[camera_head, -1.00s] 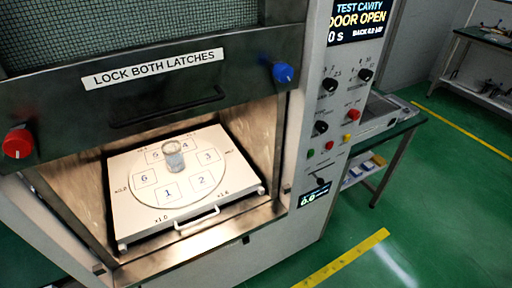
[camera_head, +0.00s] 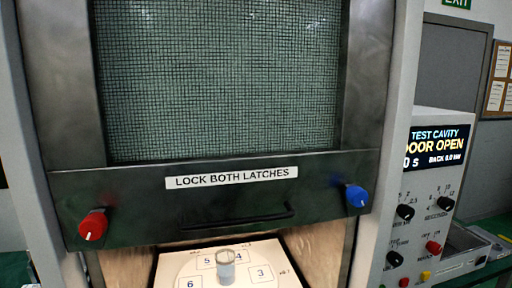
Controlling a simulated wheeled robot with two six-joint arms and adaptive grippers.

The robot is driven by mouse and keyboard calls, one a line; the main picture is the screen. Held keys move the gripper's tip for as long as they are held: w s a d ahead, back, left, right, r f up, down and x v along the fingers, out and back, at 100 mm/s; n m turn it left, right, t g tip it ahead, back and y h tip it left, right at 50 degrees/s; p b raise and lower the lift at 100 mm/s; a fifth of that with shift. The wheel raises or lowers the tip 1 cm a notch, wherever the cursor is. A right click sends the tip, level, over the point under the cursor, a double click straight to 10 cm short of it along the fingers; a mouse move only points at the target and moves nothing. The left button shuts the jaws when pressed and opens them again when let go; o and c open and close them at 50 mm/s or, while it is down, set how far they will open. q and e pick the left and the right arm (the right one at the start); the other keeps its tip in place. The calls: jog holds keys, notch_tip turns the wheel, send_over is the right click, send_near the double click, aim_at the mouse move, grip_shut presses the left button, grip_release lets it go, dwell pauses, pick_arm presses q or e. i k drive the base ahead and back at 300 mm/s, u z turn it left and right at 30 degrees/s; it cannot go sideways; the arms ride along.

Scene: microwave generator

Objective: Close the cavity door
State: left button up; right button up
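The cavity door (camera_head: 215,85) is a dark metal frame with a meshed window, raised above the lit cavity opening. Its lower bar carries a "LOCK BOTH LATCHES" label, a red latch knob (camera_head: 93,225) at left, a blue latch knob (camera_head: 356,196) at right and a dark handle (camera_head: 237,218) between them. Below the door, the cavity (camera_head: 318,248) is open and shows a white tray (camera_head: 176,262) with numbered squares and a glass beaker (camera_head: 226,268) on it. The display (camera_head: 437,147) reads "TEST CAVITY DOOR OPEN". Neither gripper is in view.
The control panel (camera_head: 420,215) with black dials and red, yellow and green buttons stands at the right. A side table with a grey tray (camera_head: 470,250) is beyond it. The space in front of the door shows nothing in the way.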

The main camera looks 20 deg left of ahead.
aim_at(155, 202)
jog(key=u, duration=1.6)
jog(key=k, duration=0.8)
jog(key=z, duration=1.6)
